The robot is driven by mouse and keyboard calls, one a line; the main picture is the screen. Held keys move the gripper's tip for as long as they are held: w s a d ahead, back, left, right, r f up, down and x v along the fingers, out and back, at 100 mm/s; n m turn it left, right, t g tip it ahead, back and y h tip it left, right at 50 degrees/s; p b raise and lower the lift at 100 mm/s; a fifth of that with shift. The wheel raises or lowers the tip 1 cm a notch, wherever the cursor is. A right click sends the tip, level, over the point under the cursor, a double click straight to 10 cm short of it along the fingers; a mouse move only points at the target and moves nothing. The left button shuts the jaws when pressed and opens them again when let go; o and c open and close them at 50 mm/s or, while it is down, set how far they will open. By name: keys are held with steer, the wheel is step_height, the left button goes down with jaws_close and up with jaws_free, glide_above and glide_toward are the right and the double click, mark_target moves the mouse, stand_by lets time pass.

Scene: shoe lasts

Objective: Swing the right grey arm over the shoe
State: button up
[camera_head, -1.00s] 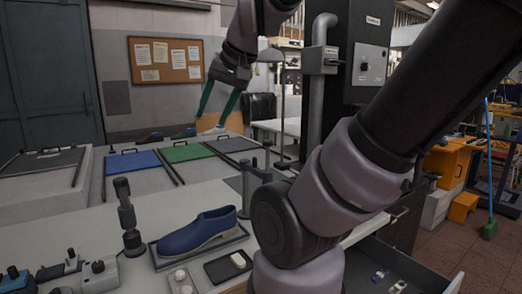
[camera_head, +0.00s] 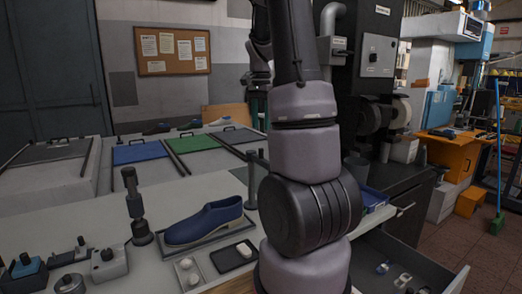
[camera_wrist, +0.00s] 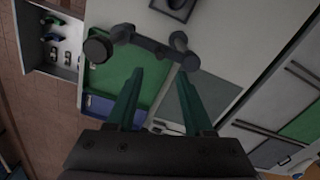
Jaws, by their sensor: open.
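The blue shoe (camera_head: 205,222) lies on a dark tray on the white bench in the head view, toe to the left. The right grey arm (camera_head: 252,180) stands beside its heel end as an upright post; the rest is hidden behind my own arm. In the wrist view the right grey arm (camera_wrist: 150,45) shows as a dark bar with round ends, just beyond my fingertips. My gripper (camera_wrist: 162,78) is open and empty, its two green fingers pointing at the bar, apparently without touching. In the head view my gripper is mostly hidden.
A grey post (camera_head: 136,205) stands left of the shoe. A small black tray (camera_head: 233,256) with a white piece lies in front. A green bin (camera_wrist: 108,72) and a blue bin (camera_wrist: 98,108) lie near the bar. An open drawer (camera_wrist: 58,45) is beyond them.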

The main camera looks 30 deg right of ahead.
mark_target(261, 159)
step_height(261, 159, down, 10)
steer(key=shift+f, duration=0.1)
stand_by(0.4)
jaws_close()
stand_by(1.2)
